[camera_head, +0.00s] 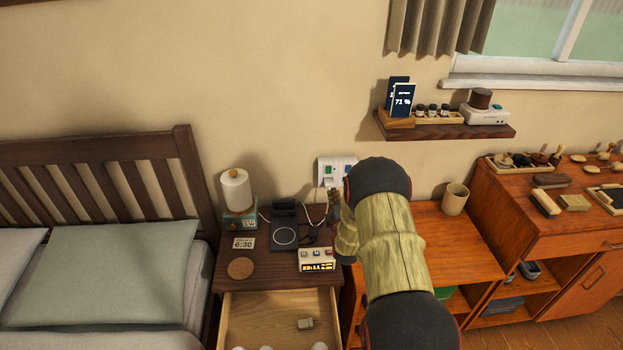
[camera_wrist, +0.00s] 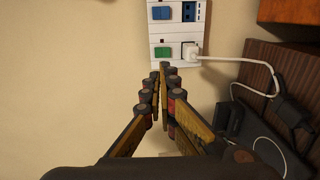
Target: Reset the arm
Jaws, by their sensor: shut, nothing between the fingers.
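My arm reaches in from the bottom right of the head view, over the low orange-brown cabinet, toward the wall. My gripper (camera_head: 334,197) is partly hidden by my own arm there, just below the wall outlet panel (camera_head: 337,171). In the wrist view my gripper (camera_wrist: 163,72) is shut and empty, its fingertips together at the lower edge of the white panel (camera_wrist: 171,35). I cannot tell whether they touch it. The panel has a blue switch (camera_wrist: 160,13), a green switch (camera_wrist: 163,53) and a white plug (camera_wrist: 191,49) with a cable.
The nightstand (camera_head: 226,271) below has an open drawer (camera_head: 265,310), a lamp (camera_head: 236,190), a charging stand (camera_head: 285,229) and a clock (camera_head: 317,262). A bed (camera_head: 120,260) is at left. A cup (camera_head: 455,198) stands on the cabinet. A wall shelf (camera_head: 445,131) hangs above right.

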